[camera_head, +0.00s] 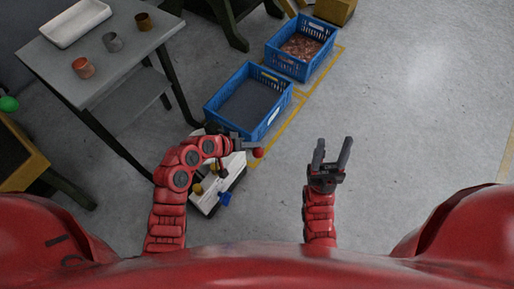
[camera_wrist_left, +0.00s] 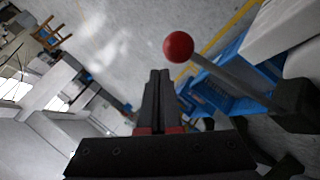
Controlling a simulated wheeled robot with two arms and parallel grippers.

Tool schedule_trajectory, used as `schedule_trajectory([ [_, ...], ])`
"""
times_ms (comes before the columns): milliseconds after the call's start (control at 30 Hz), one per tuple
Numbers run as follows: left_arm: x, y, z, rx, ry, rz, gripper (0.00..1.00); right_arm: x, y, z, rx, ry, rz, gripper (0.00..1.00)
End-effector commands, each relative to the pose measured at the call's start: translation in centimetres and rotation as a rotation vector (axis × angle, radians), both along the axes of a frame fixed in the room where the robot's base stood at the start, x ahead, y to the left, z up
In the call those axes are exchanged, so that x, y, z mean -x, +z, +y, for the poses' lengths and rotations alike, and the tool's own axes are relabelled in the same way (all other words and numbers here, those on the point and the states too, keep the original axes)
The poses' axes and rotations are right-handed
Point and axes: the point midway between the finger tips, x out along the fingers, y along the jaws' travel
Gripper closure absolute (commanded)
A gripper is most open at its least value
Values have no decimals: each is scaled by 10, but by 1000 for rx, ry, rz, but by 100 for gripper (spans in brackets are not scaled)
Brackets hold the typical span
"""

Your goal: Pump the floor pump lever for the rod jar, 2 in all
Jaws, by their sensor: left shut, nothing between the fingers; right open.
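The floor pump (camera_head: 234,167) is a white unit on the floor below my left arm, partly hidden by it. Its lever ends in a red ball knob (camera_head: 258,153). In the left wrist view the red knob (camera_wrist_left: 178,46) sits on a grey lever rod (camera_wrist_left: 232,82) that slants down to the right. My left gripper (camera_head: 243,144) is shut and empty, close to the knob; in the wrist view its fingers (camera_wrist_left: 160,78) point just below and left of the knob. Whether they touch the lever is unclear. My right gripper (camera_head: 331,156) is open and empty, to the right over bare floor.
A blue crate with a dark bottom (camera_head: 210,107) and a blue crate of copper-coloured pieces (camera_head: 272,58) stand beyond the pump. A grey table (camera_head: 112,68) at upper left bears several small cups and a white tray (camera_head: 50,37). Floor at right is clear.

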Motion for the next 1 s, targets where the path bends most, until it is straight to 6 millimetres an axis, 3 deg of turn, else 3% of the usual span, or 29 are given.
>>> schedule_trajectory([
  [1000, 1, -8, -1, 0, 0, 0, 100, 0, -3, 0, 0, 0, 0, 48],
])
